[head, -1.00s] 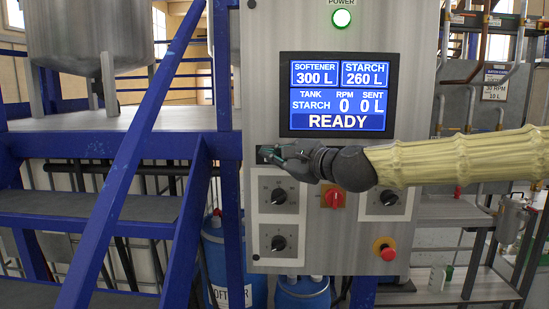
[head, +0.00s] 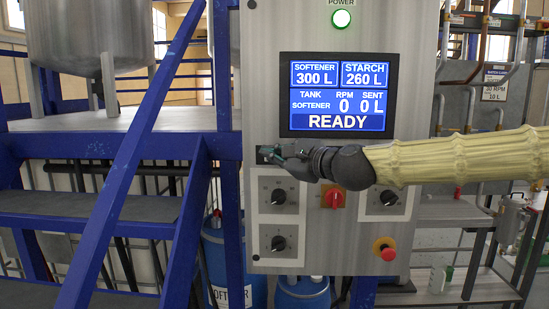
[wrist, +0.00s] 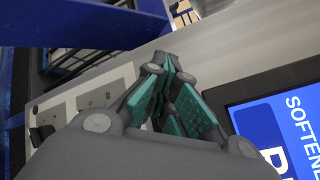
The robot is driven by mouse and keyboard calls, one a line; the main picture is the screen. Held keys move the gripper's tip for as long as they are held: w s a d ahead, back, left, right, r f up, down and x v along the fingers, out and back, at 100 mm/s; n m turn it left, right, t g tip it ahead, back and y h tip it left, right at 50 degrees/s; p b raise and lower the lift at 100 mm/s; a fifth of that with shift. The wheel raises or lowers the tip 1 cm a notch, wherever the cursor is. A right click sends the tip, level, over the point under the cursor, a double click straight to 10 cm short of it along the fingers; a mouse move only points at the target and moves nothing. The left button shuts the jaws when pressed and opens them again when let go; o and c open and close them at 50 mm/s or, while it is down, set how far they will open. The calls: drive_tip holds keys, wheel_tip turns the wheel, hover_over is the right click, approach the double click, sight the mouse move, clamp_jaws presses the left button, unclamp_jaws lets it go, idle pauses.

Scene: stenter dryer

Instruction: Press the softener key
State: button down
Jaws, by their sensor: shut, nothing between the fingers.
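The control panel's screen (head: 337,95) reads SOFTENER 300 L, STARCH 260 L, tank SOFTENER, RPM 0, sent 0 L and READY. Part of the screen also shows at the right of the wrist view (wrist: 285,120). Below the screen's lower left corner, my gripper (head: 270,153) is at the panel face, over a small dark key area whose left edge peeks out. The gripper hides the softener key, and I cannot tell whether the tips touch it. In the wrist view my gripper (wrist: 165,65) has its teal-padded fingers brought together with nothing between them.
Below my gripper are black rotary knobs (head: 278,197), a red switch (head: 333,197) and a red emergency stop button (head: 384,249). A green power lamp (head: 341,18) is lit above the screen. Blue stairs and railing (head: 150,130) stand close on the left.

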drive_tip(key=shift+s, duration=0.9)
drive_tip(key=s+b, duration=0.1)
drive_tip(key=s, duration=0.4)
idle(0.4)
drive_tip(key=shift+f, duration=0.1)
idle(0.4)
